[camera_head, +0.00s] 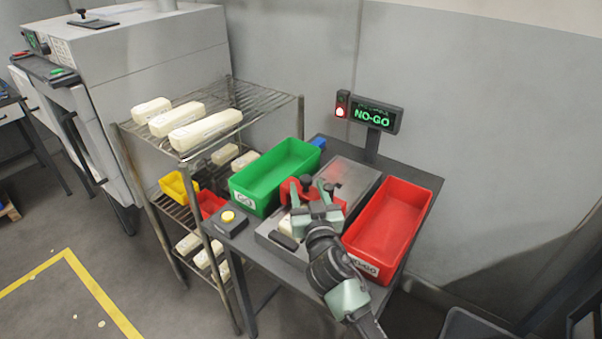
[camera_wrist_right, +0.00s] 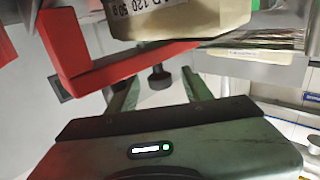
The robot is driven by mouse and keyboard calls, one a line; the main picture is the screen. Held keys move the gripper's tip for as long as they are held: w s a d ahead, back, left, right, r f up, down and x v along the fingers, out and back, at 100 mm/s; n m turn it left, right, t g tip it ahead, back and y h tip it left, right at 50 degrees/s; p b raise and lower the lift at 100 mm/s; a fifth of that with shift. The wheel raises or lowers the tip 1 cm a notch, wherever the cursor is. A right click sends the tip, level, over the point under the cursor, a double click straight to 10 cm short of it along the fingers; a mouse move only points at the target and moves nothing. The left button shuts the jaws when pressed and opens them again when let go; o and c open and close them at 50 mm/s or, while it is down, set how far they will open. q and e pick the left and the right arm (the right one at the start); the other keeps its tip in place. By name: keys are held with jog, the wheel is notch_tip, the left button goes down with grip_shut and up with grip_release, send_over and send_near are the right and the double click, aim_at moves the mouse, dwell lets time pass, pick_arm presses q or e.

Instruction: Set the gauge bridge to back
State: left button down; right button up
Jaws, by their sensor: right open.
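The red gauge bridge (camera_head: 289,190) stands on the grey metal plate (camera_head: 353,176) between the two bins. In the right wrist view the red bridge (camera_wrist_right: 78,68) runs along the upper left, with a black knob (camera_wrist_right: 160,77) beside it. My right gripper (camera_head: 312,190) reaches over the bridge from the front. In the right wrist view the gripper (camera_wrist_right: 158,82) is open, its fingers on either side of the knob with gaps. A cream block (camera_wrist_right: 185,18) with a printed label is close by; in the head view my gripper mostly hides it. My left gripper is out of view.
A green bin (camera_head: 250,180) stands left of the plate, a red bin (camera_head: 392,222) right. A yellow button box (camera_head: 228,218) sits at the front left. The display (camera_head: 374,116) reads NO-GO, with a red lamp lit. A wire rack (camera_head: 244,103) holds cream blocks.

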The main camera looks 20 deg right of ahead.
aim_at(305, 176)
jog(key=shift+w+d+r, duration=0.1)
jog(key=shift+w+r, duration=0.25)
jog(key=w, duration=0.3)
jog(key=shift+d+r+p, duration=0.15)
jog(key=shift+r+p, duration=0.1)
jog(key=shift+p, duration=0.15)
jog(key=shift+w+d+f, duration=0.1)
jog(key=shift+w+f, duration=0.05)
jog(key=shift+w, duration=0.45)
jog(key=shift+w+d+f, duration=0.1)
jog(key=shift+w, duration=0.45)
jog(key=c, duration=1)
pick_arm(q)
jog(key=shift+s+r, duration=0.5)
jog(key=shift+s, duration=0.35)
pick_arm(e)
grip_shut()
